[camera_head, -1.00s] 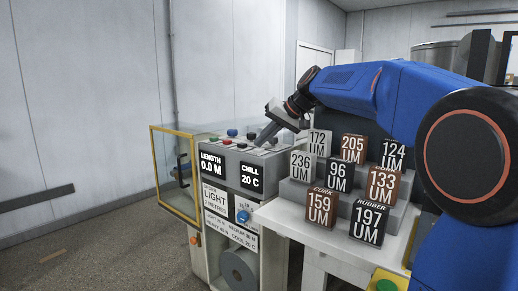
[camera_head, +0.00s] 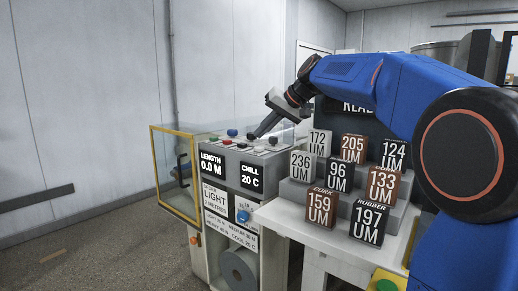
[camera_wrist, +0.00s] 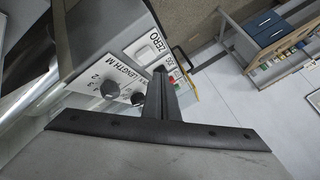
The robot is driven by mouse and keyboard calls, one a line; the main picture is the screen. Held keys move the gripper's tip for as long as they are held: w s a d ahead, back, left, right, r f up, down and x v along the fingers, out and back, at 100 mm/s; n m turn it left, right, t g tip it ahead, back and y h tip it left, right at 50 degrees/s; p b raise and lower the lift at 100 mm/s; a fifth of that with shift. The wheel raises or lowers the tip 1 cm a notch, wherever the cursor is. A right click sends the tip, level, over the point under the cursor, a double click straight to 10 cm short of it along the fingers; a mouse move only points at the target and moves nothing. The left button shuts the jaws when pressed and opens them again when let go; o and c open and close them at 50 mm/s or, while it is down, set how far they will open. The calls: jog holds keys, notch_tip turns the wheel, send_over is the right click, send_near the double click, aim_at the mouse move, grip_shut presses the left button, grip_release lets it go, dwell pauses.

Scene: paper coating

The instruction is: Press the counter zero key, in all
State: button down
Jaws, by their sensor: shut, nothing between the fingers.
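The counter panel shows in the wrist view with the word ZERO beside a pale square key (camera_wrist: 157,41), which I take as the zero key. My gripper (camera_wrist: 161,71) is shut and empty, its tip over the panel just below that key in the picture. I cannot tell whether it touches the panel. In the head view my gripper (camera_head: 256,135) points down at the machine's top from behind. The length display (camera_head: 211,163) reads 0.0 M. I cannot pick out the zero key in the head view.
A dark knob (camera_wrist: 109,90) marked LENGTH M is left of the fingers. The machine top carries a blue button (camera_head: 232,132) and other coloured ones. A yellow-framed clear guard (camera_head: 176,172) stands at its left.

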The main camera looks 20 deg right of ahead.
aim_at(262, 148)
jog(key=shift+r, duration=1.8)
